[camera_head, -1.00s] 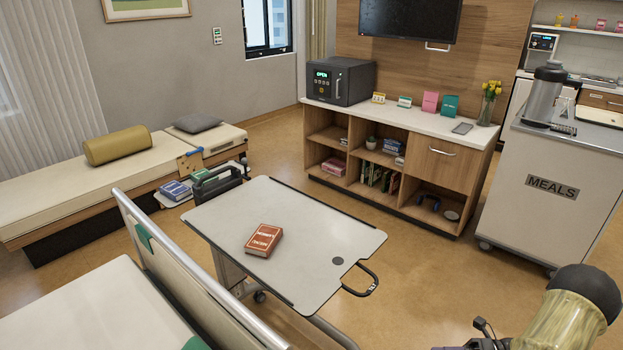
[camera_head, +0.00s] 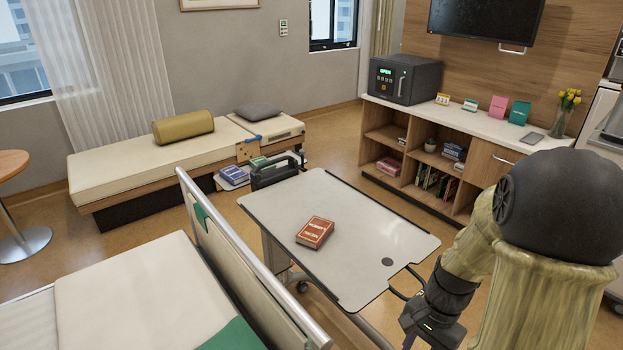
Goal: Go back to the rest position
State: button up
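My arm fills the lower right of the head view, in front of the cabinet and beside the overbed table (camera_head: 350,215). My gripper (camera_head: 425,335) shows only in part at the bottom edge, as a dark shape below the forearm. Its fingers cannot be made out, so its opening and anything in it cannot be told. A red book (camera_head: 315,232) lies flat on the overbed table, apart from my arm.
The bed with its rail (camera_head: 235,250) stands at the lower left. A daybed (camera_head: 150,172) with a yellow bolster (camera_head: 183,128) is behind it. The cabinet (camera_head: 460,128) carries a black safe (camera_head: 405,79). Floor shows between daybed and cabinet.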

jog(key=a+r+n+t+h, duration=0.2)
jog(key=a+r+n+t, duration=0.35)
jog(key=n, duration=0.45)
notch_tip(320, 180, up, 16)
jog(key=p, duration=1.7)
jog(key=shift+w+a+r+g, duration=0.15)
jog(key=shift+a+r+g, duration=0.1)
jog(key=shift+g, duration=0.2)
